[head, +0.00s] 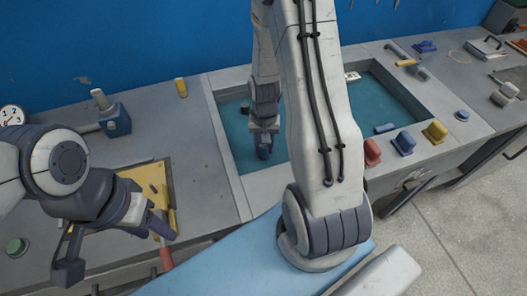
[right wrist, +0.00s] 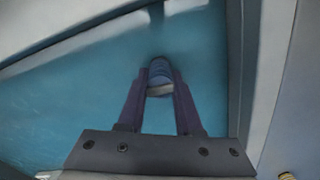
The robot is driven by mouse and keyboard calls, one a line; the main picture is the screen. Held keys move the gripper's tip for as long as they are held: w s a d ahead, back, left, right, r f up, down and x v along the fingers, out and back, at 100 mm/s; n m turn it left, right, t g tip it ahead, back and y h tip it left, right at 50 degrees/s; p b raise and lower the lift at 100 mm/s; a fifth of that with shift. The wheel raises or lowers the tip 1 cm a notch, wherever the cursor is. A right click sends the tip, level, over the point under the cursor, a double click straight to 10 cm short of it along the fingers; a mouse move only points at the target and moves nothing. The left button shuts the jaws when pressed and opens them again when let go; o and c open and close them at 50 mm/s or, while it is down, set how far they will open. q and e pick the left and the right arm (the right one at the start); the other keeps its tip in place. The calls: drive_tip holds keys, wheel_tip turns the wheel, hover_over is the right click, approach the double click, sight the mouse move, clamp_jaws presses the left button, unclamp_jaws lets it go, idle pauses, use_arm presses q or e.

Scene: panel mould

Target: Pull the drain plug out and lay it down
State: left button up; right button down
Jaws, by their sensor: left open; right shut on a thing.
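My right gripper (head: 264,150) reaches down into the blue-green water basin (head: 232,165). In the right wrist view its two dark fingers (right wrist: 160,90) are shut on a small blue, rounded thing with a pale grey band, which looks like the drain plug (right wrist: 160,72). The fingers hide part of its sides. I cannot tell whether the plug is still seated or lifted clear of the basin floor. In the head view I cannot make out the plug.
Red (head: 372,152), blue (head: 404,143) and yellow (head: 434,131) blocks stand along the basin's front rim. A blue block with a grey handle (head: 115,120) and a yellow cylinder (head: 181,87) are on the left bench.

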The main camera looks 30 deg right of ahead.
drive_tip(key=shift+r+p, duration=1.5)
drive_tip(key=shift+r, duration=0.35)
drive_tip(key=shift+r+p, duration=1.85)
drive_tip(key=shift+r, duration=0.15)
